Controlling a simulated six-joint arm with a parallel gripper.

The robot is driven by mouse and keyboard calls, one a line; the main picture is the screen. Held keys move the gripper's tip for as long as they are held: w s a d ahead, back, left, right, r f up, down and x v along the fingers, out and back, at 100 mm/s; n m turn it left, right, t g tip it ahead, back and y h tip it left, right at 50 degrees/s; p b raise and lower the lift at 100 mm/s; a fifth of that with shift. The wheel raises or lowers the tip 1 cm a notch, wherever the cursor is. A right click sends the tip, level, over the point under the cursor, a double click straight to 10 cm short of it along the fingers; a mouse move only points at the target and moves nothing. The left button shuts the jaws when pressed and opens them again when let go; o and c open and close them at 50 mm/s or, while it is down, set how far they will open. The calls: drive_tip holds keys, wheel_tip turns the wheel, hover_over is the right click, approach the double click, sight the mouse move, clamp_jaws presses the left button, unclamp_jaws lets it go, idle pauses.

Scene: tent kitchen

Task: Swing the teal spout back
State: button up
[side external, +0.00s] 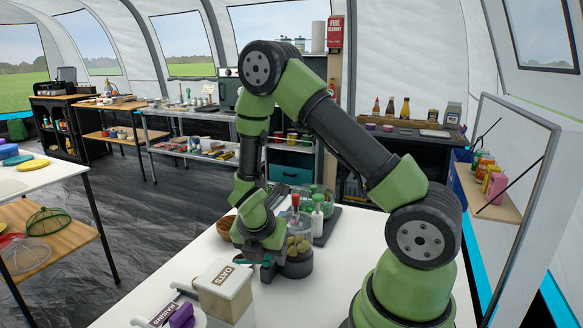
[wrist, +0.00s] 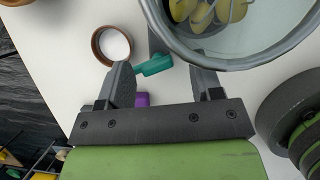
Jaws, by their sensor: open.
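The teal spout (wrist: 154,66) shows in the wrist view beside a round glass vessel (wrist: 250,45) with yellow fruit in it. A dark grey piece (wrist: 155,40) lies between the spout and the vessel's rim. My gripper (wrist: 160,72) is open and empty, with the spout between and just beyond its fingertips; I cannot tell whether they touch. In the side view my gripper (side external: 256,258) is low over the white table, left of the vessel (side external: 298,242). A bit of teal (side external: 268,264) shows there, mostly hidden by the gripper.
The oats container (side external: 224,290) and the raisins container (side external: 165,314), with purple beside it, stand at the front left of the white table (side external: 345,245). Bottles (side external: 317,215) stand behind the vessel. A brown-rimmed round cup (wrist: 112,45) lies near the left finger in the wrist view.

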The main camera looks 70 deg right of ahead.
drive_tip(key=shift+w+m+g, duration=0.2)
drive_tip(key=shift+m+g, duration=0.3)
drive_tip(key=shift+m, duration=0.7)
drive_tip(key=shift+r+m, duration=0.15)
drive_tip(key=shift+m, duration=0.25)
drive_tip(key=s+a+r+m+t+y, duration=0.15)
drive_tip(key=a+r+m, duration=0.3)
drive_tip(key=r, duration=0.45)
drive_tip(key=s+a+r+m+t+y, duration=0.1)
drive_tip(key=s+a+r+m, duration=0.15)
drive_tip(key=r+m, duration=0.45)
drive_tip(key=s+a+r+m+t+y, duration=0.3)
drive_tip(key=s+a+r+m+t, duration=0.1)
drive_tip(key=s+r+m, duration=0.3)
drive_tip(key=shift+s+a+r+m+t+y, duration=0.35)
drive_tip(key=shift+a+r+m, duration=0.3)
drive_tip(key=shift+a+r, duration=0.15)
